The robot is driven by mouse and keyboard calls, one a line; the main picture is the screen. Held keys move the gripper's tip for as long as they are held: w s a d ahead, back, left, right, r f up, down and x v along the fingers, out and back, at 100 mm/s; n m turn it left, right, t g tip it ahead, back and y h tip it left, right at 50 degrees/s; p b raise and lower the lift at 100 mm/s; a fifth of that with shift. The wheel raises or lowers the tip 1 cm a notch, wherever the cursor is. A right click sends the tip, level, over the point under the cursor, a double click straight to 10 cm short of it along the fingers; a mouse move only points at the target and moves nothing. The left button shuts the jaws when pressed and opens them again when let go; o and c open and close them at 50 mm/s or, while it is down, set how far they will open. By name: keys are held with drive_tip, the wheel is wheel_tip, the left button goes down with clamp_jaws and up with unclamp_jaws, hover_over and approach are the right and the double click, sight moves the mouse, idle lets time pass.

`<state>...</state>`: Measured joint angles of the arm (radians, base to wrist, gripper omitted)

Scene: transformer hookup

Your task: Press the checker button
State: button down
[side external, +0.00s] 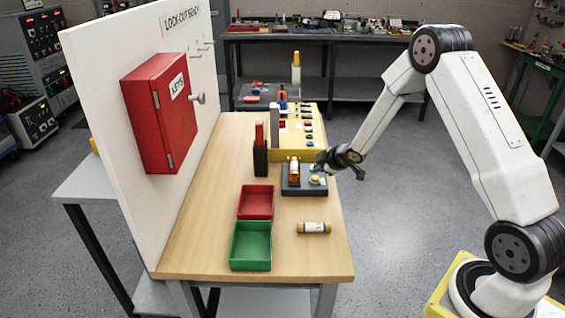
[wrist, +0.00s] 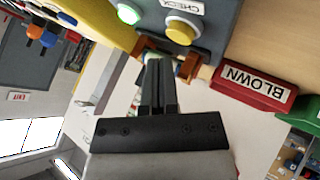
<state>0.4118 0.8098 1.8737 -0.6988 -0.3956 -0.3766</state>
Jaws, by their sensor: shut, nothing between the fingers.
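The checker (side external: 291,190) is a dark grey box on the wooden bench. In the wrist view it fills the top (wrist: 218,30), with a "CHECK" label. Its round yellow button (wrist: 180,31) has a white rim. A bright green round lamp (wrist: 128,13) is beside it. A fuse (side external: 294,170) stands in the checker's copper-coloured holder. My gripper (wrist: 160,62) is shut and empty. Its fingertips overlap the holder in the wrist view, below the yellow button. In the side view my gripper (side external: 322,161) is at the checker's right rear; contact cannot be told.
A red tray (side external: 256,189) marked "BLOWN" and a green tray (side external: 234,246) lie nearer the camera. A yellow panel (side external: 283,156) with knobs and a black holder (side external: 260,158) with a red handle stand behind.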

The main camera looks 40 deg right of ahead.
sight(318, 178)
drive_tip(key=shift+r, duration=2.3)
drive_tip(key=shift+s+a+r, duration=0.15)
drive_tip(key=shift+a+r, duration=0.05)
drive_tip(key=shift+a, duration=0.05)
drive_tip(key=s+a+r+m+g, duration=0.2)
drive_tip(key=s+a+m+g, duration=0.1)
drive_tip(key=s+a, duration=0.5)
drive_tip(key=s+a+r+m+g, duration=0.2)
drive_tip(key=s+a+m, duration=0.3)
drive_tip(key=s+a, duration=0.4)
drive_tip(key=s+g, duration=0.1)
drive_tip(key=s, duration=0.5)
drive_tip(key=shift+s+a+r+g, duration=0.15)
drive_tip(key=shift+s+r+g, duration=0.05)
drive_tip(key=shift+g, duration=0.1)
